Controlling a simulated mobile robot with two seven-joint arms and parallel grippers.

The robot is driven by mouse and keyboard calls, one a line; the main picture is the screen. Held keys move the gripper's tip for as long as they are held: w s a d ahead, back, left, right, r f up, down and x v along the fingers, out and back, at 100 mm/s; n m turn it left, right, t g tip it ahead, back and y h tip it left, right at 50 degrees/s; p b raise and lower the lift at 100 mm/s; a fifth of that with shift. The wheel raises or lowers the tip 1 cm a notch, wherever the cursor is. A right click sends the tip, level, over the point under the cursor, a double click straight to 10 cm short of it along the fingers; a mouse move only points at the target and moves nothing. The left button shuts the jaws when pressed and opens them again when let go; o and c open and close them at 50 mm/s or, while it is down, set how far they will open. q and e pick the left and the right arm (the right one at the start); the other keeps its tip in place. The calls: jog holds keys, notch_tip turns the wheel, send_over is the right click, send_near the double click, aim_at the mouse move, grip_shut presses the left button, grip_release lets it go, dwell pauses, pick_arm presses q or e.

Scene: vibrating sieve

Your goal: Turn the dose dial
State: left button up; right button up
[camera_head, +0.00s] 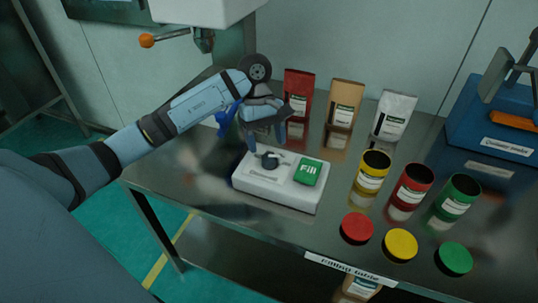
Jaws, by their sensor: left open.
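The dose dial (270,161) is a small dark knob on the left part of a white control box (276,200). A green Fill button (308,172) sits to its right on the same box. My left gripper (267,137) is open just above and behind the dial, its fingers pointing down toward it. I cannot tell whether a finger touches the dial. The box stands on the shiny metal table (330,228) near its front left. My right gripper does not show.
Red (298,92), brown (345,103) and white (394,115) bags stand at the back. Yellow (373,171), red (412,186) and green (456,197) cans stand to the right, with coloured lids in front. A blue machine (490,130) is far right. An orange-knobbed lever (147,40) hangs above.

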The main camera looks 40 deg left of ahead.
aim_at(269, 156)
pick_arm(q)
jog(key=shift+x, duration=2.15)
jog(key=shift+c, duration=0.4)
jog(key=c, duration=0.8)
